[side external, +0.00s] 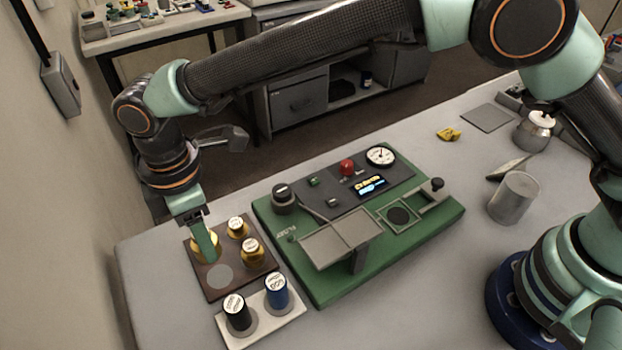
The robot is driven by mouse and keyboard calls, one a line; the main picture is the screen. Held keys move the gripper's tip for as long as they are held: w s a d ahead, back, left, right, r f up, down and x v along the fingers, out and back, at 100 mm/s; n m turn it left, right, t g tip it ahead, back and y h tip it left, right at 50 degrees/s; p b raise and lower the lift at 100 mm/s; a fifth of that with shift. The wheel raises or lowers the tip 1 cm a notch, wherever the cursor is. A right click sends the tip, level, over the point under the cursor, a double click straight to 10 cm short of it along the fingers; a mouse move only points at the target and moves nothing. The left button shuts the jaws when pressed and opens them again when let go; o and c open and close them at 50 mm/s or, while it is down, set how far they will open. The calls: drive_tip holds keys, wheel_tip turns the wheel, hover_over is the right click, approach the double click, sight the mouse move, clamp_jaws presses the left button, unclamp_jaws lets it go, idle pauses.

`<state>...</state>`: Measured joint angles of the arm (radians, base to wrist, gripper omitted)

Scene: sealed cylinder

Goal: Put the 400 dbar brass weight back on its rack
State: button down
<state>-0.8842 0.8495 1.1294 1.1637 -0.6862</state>
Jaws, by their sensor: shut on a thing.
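My gripper (207,243) points down over the brown rack (262,266) at the left of the table. It is shut on a brass weight (196,248), which is mostly hidden behind the near green finger. I cannot tell whether this weight touches the rack or hangs just above it, and its label is hidden. Two other brass weights with white labelled tops stand upright on the rack, one at the back (238,228) and one at the right (252,251). A bare round grey spot (219,277) shows at the rack's front left.
A pale tray (264,325) in front of the rack holds a black cylinder (237,314) and a blue cylinder (277,291). A green instrument (390,238) with a gauge and display stands close on the right. A grey metal cup (514,198) stands farther right.

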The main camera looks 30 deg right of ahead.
drive_tip(key=shift+f, duration=3.7)
drive_tip(key=shift+f, duration=0.1)
drive_tip(key=shift+c, duration=1.7)
unclamp_jaws()
